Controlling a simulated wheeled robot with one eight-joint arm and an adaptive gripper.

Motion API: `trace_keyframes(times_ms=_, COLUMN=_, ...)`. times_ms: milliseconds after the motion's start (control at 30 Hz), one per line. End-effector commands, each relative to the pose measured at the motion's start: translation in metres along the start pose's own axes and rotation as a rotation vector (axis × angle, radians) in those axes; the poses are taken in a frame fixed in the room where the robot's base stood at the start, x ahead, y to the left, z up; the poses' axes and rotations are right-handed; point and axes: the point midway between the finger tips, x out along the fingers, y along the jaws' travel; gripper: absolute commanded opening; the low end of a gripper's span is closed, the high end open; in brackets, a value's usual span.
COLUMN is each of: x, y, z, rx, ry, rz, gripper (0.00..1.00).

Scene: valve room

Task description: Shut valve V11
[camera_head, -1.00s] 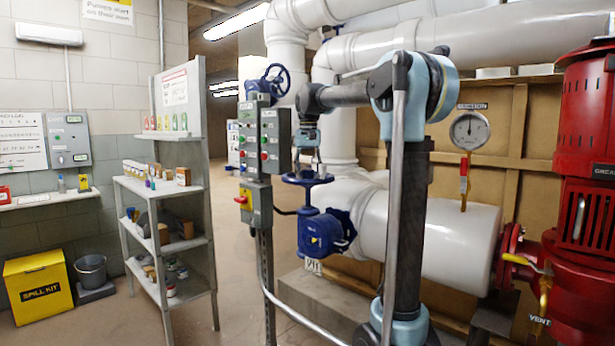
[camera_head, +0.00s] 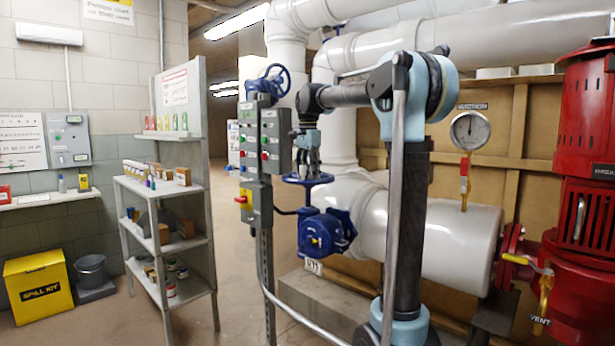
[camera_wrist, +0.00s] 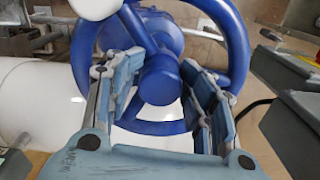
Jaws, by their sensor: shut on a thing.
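A blue valve with a horizontal blue handwheel (camera_head: 322,180) stands at mid-height on the white pipe in the head view. A small white tag (camera_head: 314,266) hangs under its body; its lettering is too small to read surely. My gripper (camera_head: 307,168) points down onto this wheel from above. In the wrist view the wheel's rim (camera_wrist: 240,62) and hub (camera_wrist: 158,84) fill the upper middle. My gripper (camera_wrist: 164,80) has one finger on each side of the hub, reaching into the wheel, and is shut on it. The exact contact points are partly hidden by the fingers.
A grey control box (camera_head: 273,142) with buttons stands close left of my gripper. A second blue handwheel (camera_head: 272,80) is higher behind it. A pressure gauge (camera_head: 469,131) and red pump (camera_head: 585,200) are at the right. A shelf (camera_head: 165,190) stands left, with open floor beyond.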

Motion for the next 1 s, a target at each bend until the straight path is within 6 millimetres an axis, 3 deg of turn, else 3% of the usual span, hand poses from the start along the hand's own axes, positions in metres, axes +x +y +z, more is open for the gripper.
trace_keyframes(times_ms=267, x=0.0033, y=0.0025, z=-0.0019, rx=0.224, ry=0.002, rz=0.006, gripper=0.20)
trace_keyframes(times_ms=600, x=0.0033, y=0.0031, z=-0.0026, rx=0.345, ry=0.003, rz=0.006, gripper=0.20)
trace_keyframes(times_ms=867, x=0.0033, y=0.0034, z=-0.0029, rx=0.344, ry=0.004, rz=0.007, gripper=0.20)
trace_keyframes(times_ms=900, x=0.0033, y=0.0035, z=-0.0030, rx=0.343, ry=0.004, rz=0.007, gripper=0.48)
trace_keyframes(times_ms=933, x=0.0033, y=0.0034, z=-0.0030, rx=0.343, ry=0.004, rz=0.006, gripper=0.55)
trace_keyframes(times_ms=1000, x=0.0033, y=0.0029, z=-0.0033, rx=0.343, ry=0.004, rz=0.006, gripper=0.57)
